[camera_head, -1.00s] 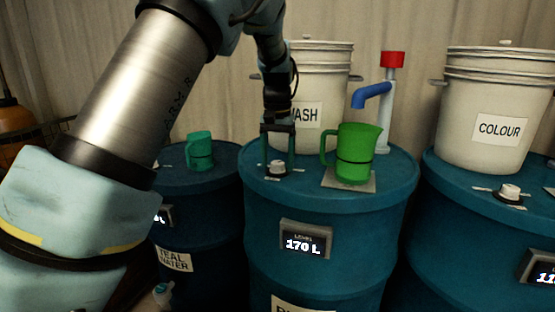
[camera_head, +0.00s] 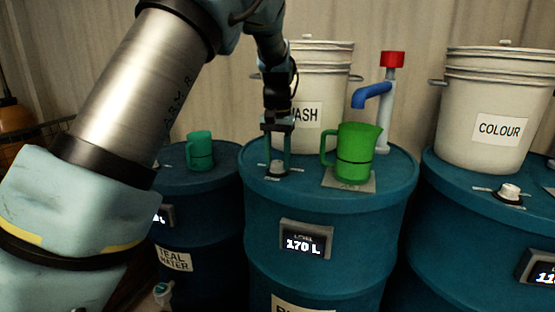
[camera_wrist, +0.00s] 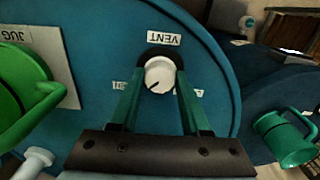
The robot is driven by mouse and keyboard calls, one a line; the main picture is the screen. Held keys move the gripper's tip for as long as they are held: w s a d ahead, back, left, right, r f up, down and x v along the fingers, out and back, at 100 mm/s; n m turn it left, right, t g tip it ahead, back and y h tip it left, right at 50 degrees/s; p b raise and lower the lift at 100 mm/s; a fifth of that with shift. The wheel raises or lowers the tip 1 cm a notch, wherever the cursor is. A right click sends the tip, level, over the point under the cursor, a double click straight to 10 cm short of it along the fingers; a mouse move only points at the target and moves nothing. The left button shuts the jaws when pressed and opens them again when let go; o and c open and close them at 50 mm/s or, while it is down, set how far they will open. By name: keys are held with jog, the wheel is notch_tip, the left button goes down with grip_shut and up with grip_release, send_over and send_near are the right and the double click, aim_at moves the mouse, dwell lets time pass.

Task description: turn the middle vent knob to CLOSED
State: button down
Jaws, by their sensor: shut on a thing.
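The middle vent knob (camera_head: 277,168) is a small white knob on top of the middle blue drum (camera_head: 330,205). In the wrist view the knob (camera_wrist: 159,75) stands between my two green fingers, with a dark pointer line slanting toward the lower left of the picture. A VENT label (camera_wrist: 163,38) reads upside down above it. Smaller labels on both sides of the knob are partly hidden by the fingers, so I cannot read them fully. My gripper (camera_head: 278,170) points down from above, shut on the knob; it also shows in the wrist view (camera_wrist: 160,82).
A green jug (camera_head: 355,153) stands on a plate right of the knob. Behind are a WASH bucket (camera_head: 325,85) and a blue tap (camera_head: 372,95). A teal jug (camera_head: 200,151) stands on the left drum. Another vent knob (camera_head: 509,192) and a COLOUR bucket (camera_head: 490,110) are on the right drum.

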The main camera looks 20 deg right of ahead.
jog(key=shift+r, duration=0.1)
jog(key=n+p, duration=0.2)
jog(key=n, duration=0.2)
jog(key=shift+r, duration=0.1)
jog(key=n+p, duration=0.3)
jog(key=n, duration=0.2)
jog(key=n+p, duration=0.2)
jog(key=n, duration=0.2)
jog(key=shift+n, duration=0.4)
jog(key=shift+n+p, duration=1.05)
jog(key=shift+n, duration=0.85)
jog(key=shift+c, duration=1.8)
grip_release()
